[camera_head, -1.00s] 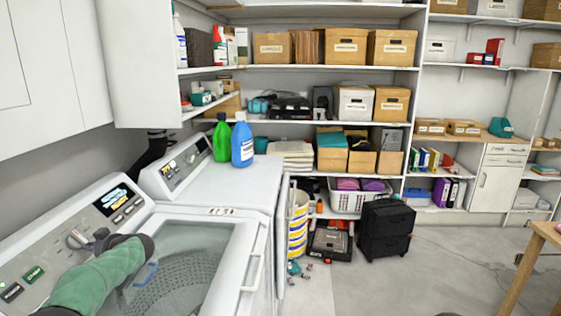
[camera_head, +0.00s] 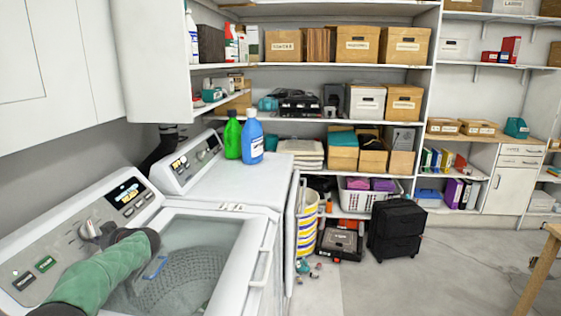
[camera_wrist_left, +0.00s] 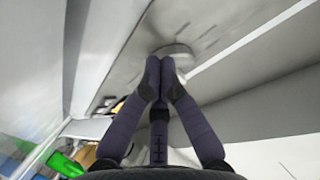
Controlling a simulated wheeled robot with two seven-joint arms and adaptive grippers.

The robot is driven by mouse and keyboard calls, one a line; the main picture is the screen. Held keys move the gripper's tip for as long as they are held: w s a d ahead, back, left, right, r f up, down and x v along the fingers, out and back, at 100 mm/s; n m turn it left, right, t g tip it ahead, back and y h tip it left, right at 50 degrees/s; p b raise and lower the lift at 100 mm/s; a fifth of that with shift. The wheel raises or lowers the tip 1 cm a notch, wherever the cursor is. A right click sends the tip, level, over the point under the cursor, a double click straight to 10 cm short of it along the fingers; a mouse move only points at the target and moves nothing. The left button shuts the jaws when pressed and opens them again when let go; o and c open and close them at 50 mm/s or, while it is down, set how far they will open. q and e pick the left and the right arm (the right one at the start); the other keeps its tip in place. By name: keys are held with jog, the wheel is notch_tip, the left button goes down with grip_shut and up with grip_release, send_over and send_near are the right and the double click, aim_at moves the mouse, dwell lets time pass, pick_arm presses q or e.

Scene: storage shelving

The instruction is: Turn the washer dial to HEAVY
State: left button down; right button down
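The washer dial (camera_head: 88,229) is a round grey knob on the slanted control panel of the near top-loading washer (camera_head: 62,250), at the lower left of the head view. My left arm, in a green sleeve, reaches over the open tub. My left gripper (camera_head: 106,236) is dark and sits right beside the dial, partly covering it. In the left wrist view the fingertips (camera_wrist_left: 160,72) are together with no visible gap, and the blurred dial (camera_wrist_left: 173,50) lies just beyond them. I cannot tell whether they touch it. The dial's markings are too small to read. My right gripper is out of view.
The panel also has a lit display (camera_head: 126,192) and green and dark buttons. A second white machine (camera_head: 225,185) stands behind, with green (camera_head: 232,136) and blue (camera_head: 252,138) bottles on top. Wall cabinets (camera_head: 60,70) hang above the panel. Open floor lies to the right.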

pick_arm(q)
jog(key=shift+s+a+r, duration=0.2)
jog(key=shift+a+r, duration=0.05)
jog(key=shift+r, duration=0.2)
jog(key=shift+s+a+r, duration=0.2)
jog(key=shift+r, duration=0.25)
jog(key=shift+s+d+f, duration=0.1)
jog(key=shift+s+f, duration=0.1)
jog(key=shift+f, duration=0.1)
jog(key=shift+w+d+r, duration=0.1)
jog(key=shift+d, duration=0.25)
jog(key=d+r, duration=0.2)
jog(key=d, duration=0.2)
jog(key=shift+d+r, duration=0.15)
jog(key=shift+r, duration=0.25)
